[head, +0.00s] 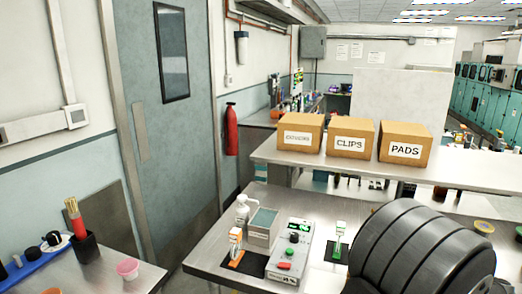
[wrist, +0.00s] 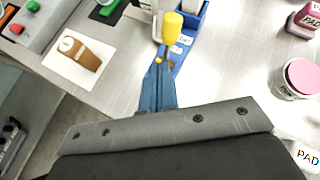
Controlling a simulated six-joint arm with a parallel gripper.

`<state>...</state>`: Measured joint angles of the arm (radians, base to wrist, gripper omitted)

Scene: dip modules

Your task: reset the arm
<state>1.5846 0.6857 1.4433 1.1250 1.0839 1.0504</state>
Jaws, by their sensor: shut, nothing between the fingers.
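My gripper (wrist: 160,66) shows in the wrist view as two narrow blue-grey fingers close together, shut with nothing between them. They point away from the dark grey wrist plate, over the bench. Just past the tips is a yellow-capped thing (wrist: 172,27) by a blue holder (wrist: 190,45); I cannot tell whether the tips touch it. In the head view a large dark ribbed part of my arm fills the lower right, and my fingers are not in sight.
A brown item (wrist: 82,52) lies on a white card. A pink-lidded jar (wrist: 297,78) stands at right. In the head view, a control box (head: 290,250) with green and red buttons is on the bench, with a carton marked CLIPS (head: 350,138) on the shelf behind.

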